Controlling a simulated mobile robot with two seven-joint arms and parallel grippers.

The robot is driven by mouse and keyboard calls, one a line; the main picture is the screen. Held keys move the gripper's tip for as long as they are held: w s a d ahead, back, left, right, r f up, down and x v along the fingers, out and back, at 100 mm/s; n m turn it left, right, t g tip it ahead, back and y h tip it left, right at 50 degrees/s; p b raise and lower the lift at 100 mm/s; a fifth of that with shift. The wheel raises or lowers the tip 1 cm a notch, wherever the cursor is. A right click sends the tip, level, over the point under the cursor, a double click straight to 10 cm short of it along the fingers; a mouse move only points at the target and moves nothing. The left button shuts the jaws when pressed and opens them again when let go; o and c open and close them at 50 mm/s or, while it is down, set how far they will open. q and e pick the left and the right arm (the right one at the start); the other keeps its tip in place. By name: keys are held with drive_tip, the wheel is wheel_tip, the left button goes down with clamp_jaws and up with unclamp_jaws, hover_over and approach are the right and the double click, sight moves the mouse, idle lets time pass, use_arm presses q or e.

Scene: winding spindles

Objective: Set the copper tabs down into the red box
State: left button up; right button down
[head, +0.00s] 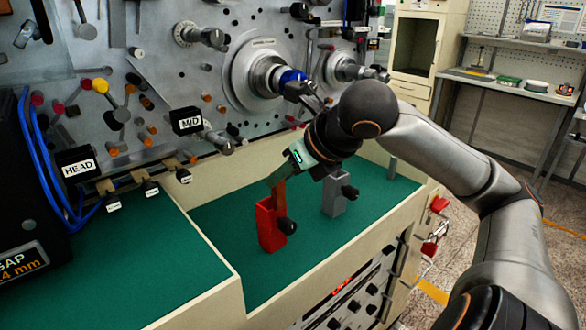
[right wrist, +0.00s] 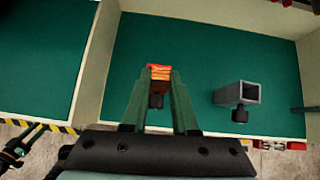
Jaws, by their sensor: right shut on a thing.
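The red box (head: 270,228) stands upright on the green mat, with a black knob on its side. My right gripper (head: 279,180) is directly above it, pointing down and shut on the copper tabs (head: 278,196). The tabs hang upright, and their lower end is at the box mouth; how far inside they reach is hidden. In the right wrist view, the copper tabs (right wrist: 159,72) show as an orange striped stack between the fingertips, and they and the fingers hide most of the box. My left gripper is not in view.
A grey open-topped box (head: 336,194) with a black knob stands to the right of the red one; it also shows in the right wrist view (right wrist: 238,94). A cream wall (head: 215,258) divides the green surface. The winding panel with spindles (head: 262,72) rises behind.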

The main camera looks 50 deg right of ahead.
sight(281, 187)
drive_tip(key=shift+w+d+r+p, duration=0.1)
drive_tip(key=shift+w+r+p, duration=0.2)
drive_tip(key=shift+w+p, duration=0.75)
drive_tip(key=shift+p, duration=0.25)
wheel_tip(281, 187, down, 3)
drive_tip(key=shift+w+r+b, duration=0.15)
drive_tip(key=shift+b, duration=1)
drive_tip(key=shift+f+b, duration=0.3)
drive_tip(key=shift+f, duration=0.05)
drive_tip(key=shift+f+b, duration=0.8)
drive_tip(key=shift+f, duration=0.05)
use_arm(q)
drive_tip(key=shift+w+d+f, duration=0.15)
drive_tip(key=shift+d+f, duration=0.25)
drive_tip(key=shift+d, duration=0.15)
use_arm(e)
drive_tip(key=shift+f, duration=0.1)
